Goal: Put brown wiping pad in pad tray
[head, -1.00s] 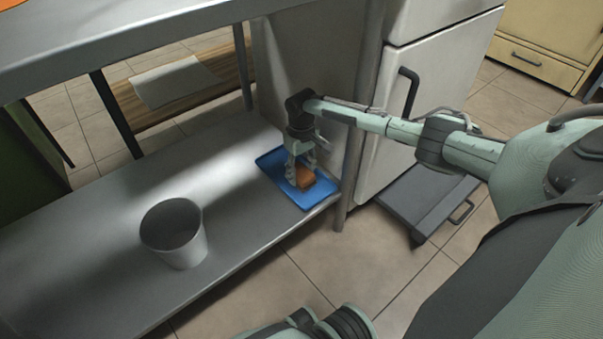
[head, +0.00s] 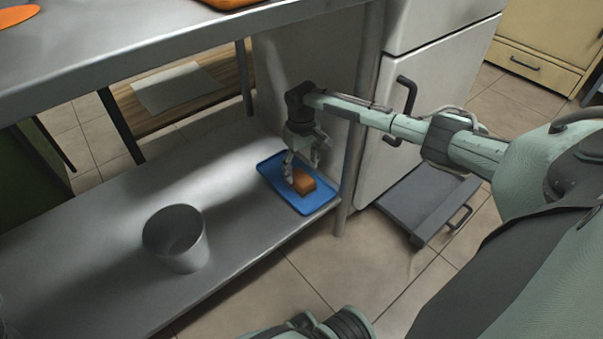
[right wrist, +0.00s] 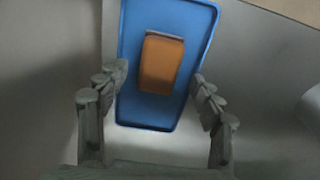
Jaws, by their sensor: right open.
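The brown wiping pad (head: 304,182) lies on the blue pad tray (head: 268,170), which rests on the lower metal shelf. In the right wrist view the pad (right wrist: 161,64) lies inside the rim of the tray (right wrist: 190,12). My right gripper (head: 303,167) is just above and behind the pad in the head view. In the right wrist view its fingers (right wrist: 158,90) are spread wide, with nothing between them, and the pad shows beyond them. My left gripper cannot be made out.
A grey bucket (head: 176,238) stands on the lower shelf (head: 90,255) to the left of the tray. The table's leg (head: 352,165) and a white cabinet (head: 425,110) are close to my right arm. The upper tabletop (head: 120,45) overhangs the shelf. The shelf between bucket and tray is clear.

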